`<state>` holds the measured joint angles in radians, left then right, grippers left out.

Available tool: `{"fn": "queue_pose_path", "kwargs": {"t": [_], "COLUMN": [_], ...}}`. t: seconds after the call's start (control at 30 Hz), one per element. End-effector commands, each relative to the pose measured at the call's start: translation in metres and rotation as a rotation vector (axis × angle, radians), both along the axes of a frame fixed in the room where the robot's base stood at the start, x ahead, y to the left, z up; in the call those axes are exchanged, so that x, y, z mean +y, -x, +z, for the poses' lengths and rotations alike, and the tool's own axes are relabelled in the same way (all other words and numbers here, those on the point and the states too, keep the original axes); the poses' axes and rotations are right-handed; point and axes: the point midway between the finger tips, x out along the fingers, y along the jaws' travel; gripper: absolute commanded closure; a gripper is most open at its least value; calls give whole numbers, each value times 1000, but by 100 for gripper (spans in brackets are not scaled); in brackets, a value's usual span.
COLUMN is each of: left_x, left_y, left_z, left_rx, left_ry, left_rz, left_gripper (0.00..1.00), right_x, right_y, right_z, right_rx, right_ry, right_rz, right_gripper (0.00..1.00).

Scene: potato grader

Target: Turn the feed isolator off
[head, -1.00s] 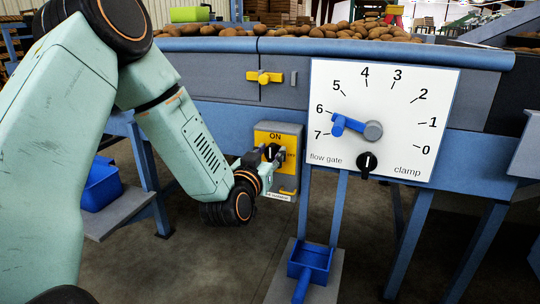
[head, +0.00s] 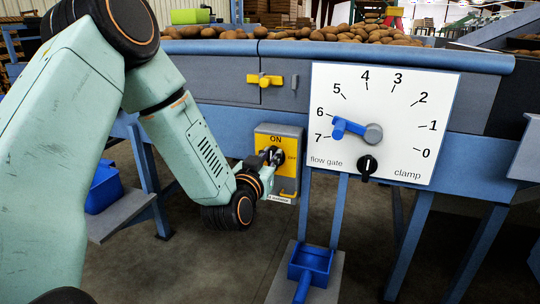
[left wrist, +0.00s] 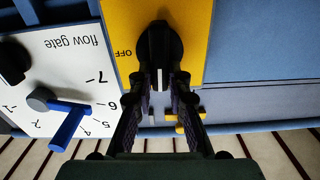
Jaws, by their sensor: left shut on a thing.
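The feed isolator is a yellow plate (head: 291,143) on a grey box, with ON above and OFF at the right in the head view. Its black rotary knob (left wrist: 158,45) shows in the left wrist view, where the picture is upside down. The knob's white mark points down there, toward the ON side, and OFF lies to its left. My left gripper (left wrist: 159,80) has a finger on each side of the knob's grip and is shut on it. In the head view the left gripper (head: 270,158) partly covers the knob. My right gripper is not in view.
A white flow gate dial (head: 400,110) with a blue lever (head: 347,127) and a black clamp knob (head: 367,165) stands right of the isolator. A yellow latch (head: 264,80) is above. A blue tray (head: 312,258) sits below. Potatoes (head: 340,33) lie on top.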

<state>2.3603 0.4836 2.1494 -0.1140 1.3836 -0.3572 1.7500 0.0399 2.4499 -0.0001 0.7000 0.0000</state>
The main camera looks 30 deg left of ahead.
Motion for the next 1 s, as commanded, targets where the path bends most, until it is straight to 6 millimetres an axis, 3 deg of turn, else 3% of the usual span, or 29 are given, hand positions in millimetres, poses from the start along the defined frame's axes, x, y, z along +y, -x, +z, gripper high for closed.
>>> {"fn": "queue_pose_path", "kwargs": {"t": [0.27, 1.0], "left_x": [-4, -13], "left_y": [0, -2], "left_z": [2, -5], "left_rx": [48, 212], "left_ry": [-174, -855], "left_rz": [-1, -2], "left_gripper": [100, 100], "right_x": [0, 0], "right_y": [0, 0], "right_z": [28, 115], "right_rx": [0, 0], "right_ry": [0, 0], "right_rz": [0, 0], "right_gripper": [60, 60]}}
